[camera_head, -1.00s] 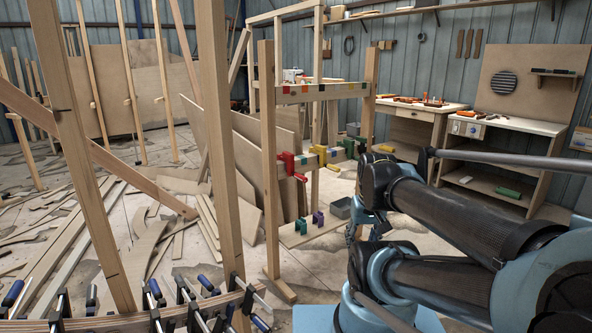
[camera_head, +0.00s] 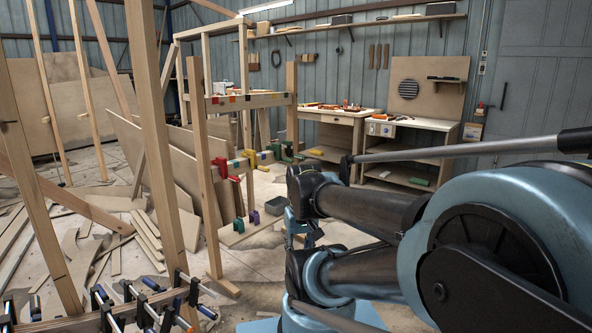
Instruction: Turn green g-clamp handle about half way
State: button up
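A wooden rack in the middle carries coloured g-clamps. A green g-clamp (camera_head: 284,152) sits at the right of the middle rail (camera_head: 236,168), beside a yellow clamp (camera_head: 252,158) and left of it a red clamp (camera_head: 222,168). A second green clamp (camera_head: 238,225) stands on the low board (camera_head: 226,238), next to a purple clamp (camera_head: 254,216). Their handles are too small to make out clearly. My gripper (camera_head: 303,234) is low and to the right of the low board, apart from the clamps in the picture. It is small and partly hidden by my arm; its fingers cannot be read.
Dark bar clamps (camera_head: 150,310) fill the bottom left foreground. A tall wooden post (camera_head: 157,140) stands near on the left. Boards litter the floor at left. Workbenches (camera_head: 340,115) stand at the back right. Some bare floor shows right of the rack's foot.

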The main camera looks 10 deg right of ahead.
aim_at(276, 147)
jog(key=z, duration=0.25)
jog(key=i, duration=1.45)
jog(key=u, duration=0.45)
jog(key=k, duration=1.4)
jog(key=z, duration=0.75)
jog(key=i, duration=0.65)
